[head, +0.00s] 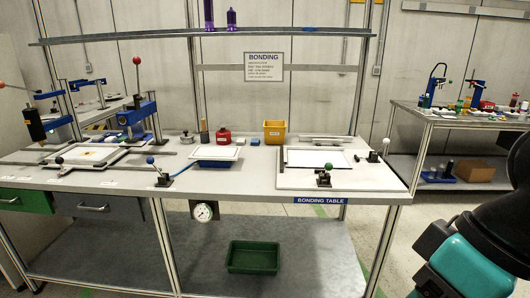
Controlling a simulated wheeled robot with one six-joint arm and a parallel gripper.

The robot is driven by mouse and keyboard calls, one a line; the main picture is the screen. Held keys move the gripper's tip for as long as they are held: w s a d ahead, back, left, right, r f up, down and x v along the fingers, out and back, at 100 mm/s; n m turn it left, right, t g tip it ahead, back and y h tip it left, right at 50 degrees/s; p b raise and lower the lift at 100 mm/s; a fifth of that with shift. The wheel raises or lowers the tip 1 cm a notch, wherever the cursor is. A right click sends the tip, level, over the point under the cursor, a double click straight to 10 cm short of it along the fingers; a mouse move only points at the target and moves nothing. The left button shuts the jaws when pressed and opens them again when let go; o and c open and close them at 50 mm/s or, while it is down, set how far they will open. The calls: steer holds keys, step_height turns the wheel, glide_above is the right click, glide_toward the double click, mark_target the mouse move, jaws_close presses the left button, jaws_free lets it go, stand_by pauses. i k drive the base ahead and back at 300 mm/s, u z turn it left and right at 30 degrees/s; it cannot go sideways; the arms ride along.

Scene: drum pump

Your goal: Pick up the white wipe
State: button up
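No thing shows clearly as a loose white wipe. A flat white piece (216,153) lies on the blue tray (214,164) at the middle of the bonding table, and it may be the wipe. Another white sheet (318,158) lies in the fixture on the right of the table; I cannot tell whether it is a wipe. My gripper is not in view. Only dark and teal links of my arm show at the lower right, apart from the table.
The bonding table (240,182) holds a yellow bin (274,132), a red container (224,137), blue clamp presses (137,115) and knobbed levers. A pressure gauge (204,212) hangs at the front edge. A green bin (253,257) is on the lower shelf. A second bench (455,118) stands right.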

mark_target(240, 141)
steer(key=u, duration=0.25)
steer(key=i, duration=0.9)
steer(key=u, duration=0.25)
